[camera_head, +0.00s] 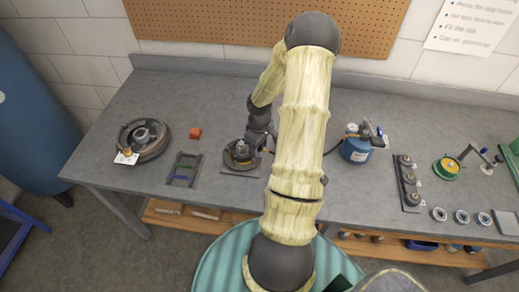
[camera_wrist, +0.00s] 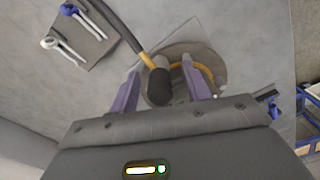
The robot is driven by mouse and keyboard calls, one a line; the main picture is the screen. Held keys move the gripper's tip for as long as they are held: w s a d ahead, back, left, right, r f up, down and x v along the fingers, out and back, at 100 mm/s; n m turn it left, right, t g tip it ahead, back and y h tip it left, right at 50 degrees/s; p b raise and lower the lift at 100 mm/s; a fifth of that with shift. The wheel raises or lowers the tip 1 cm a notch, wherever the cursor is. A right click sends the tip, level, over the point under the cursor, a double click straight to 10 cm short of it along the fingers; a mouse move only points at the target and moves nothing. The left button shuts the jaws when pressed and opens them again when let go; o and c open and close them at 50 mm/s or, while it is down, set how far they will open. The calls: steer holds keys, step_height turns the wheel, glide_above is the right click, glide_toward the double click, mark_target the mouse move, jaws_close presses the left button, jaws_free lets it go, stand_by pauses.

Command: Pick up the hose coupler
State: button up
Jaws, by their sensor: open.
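The hose coupler (camera_wrist: 160,84) is a dark cylinder at the end of a black hose (camera_wrist: 117,22) with a yellow band. In the wrist view it lies between the two fingers of my gripper (camera_wrist: 160,68), which is open with a gap visible on either side. Behind the coupler is a round grey-brown disc (camera_wrist: 203,58) with a yellow arc, on a square plate. In the head view my gripper (camera_head: 250,150) is low over this disc (camera_head: 240,158), and my arm hides much of that spot; the coupler is not clear there.
A blue tank (camera_head: 357,148) stands right of my arm. A black strip with knobs (camera_head: 409,183) and several round parts are at right. The grey bench (camera_head: 100,165) has bare patches between.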

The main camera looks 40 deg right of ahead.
steer(key=shift+c, duration=0.2)
jaws_close()
step_height(320, 180, up, 10)
steer(key=shift+r+b, duration=0.1)
steer(key=shift+b, duration=0.2)
stand_by(0.3)
stand_by(0.5)
step_height(320, 180, up, 3)
steer(key=p, duration=0.3)
stand_by(0.5)
